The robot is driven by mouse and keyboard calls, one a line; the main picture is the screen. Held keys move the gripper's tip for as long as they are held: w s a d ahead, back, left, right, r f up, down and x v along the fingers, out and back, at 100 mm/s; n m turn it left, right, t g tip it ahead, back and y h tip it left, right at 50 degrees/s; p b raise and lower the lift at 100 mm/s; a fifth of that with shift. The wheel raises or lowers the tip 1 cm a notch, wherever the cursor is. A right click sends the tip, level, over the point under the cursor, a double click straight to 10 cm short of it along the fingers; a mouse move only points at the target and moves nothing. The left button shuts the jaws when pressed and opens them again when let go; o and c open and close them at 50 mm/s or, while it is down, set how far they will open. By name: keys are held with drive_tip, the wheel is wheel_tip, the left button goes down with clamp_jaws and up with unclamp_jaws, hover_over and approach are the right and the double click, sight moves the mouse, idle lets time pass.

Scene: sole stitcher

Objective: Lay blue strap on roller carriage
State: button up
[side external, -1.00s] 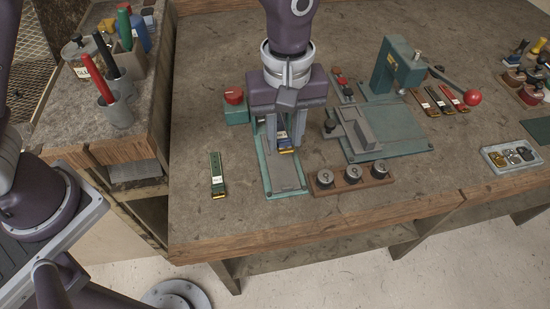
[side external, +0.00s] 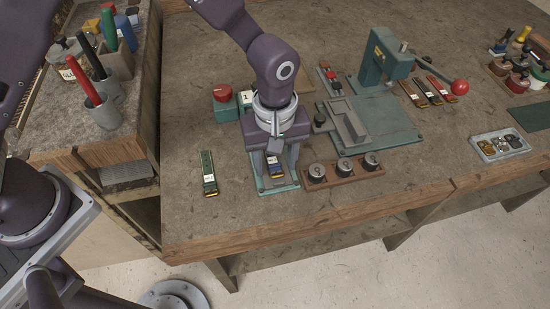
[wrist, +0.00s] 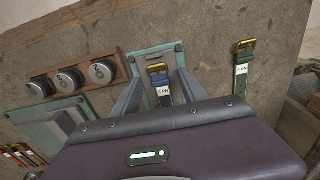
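In the wrist view the strap (wrist: 162,88) runs lengthwise over the plate (wrist: 148,54), buckle toward the plate's far end in that picture. My gripper (side external: 275,165) is low over the plate, its fingers on either side of the strap. In the wrist view the gripper (wrist: 160,84) looks open, with gaps beside the strap. The strap's rear part is hidden by my gripper.
A green strap (side external: 209,174) lies left of the plate. A red button box (side external: 225,101) stands behind left.

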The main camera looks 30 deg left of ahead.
sight(275, 166)
drive_tip(key=shift+r, duration=0.1)
wheel_tip(275, 166, up, 11)
drive_tip(key=s+a+r+m+t+h, duration=0.1)
drive_tip(key=s+a+r+m+t, duration=0.3)
drive_tip(key=a+r, duration=0.75)
drive_tip(key=s+a+r+m, duration=0.1)
drive_tip(key=s+a+m, duration=0.1)
drive_tip(key=s+a, duration=0.3)
drive_tip(key=s+a+r+m+t+y, duration=0.1)
drive_tip(key=s+a+m, duration=0.2)
drive_tip(key=s, duration=0.6)
drive_tip(key=shift+s+a+t, duration=0.3)
drive_tip(key=shift+a, duration=0.55)
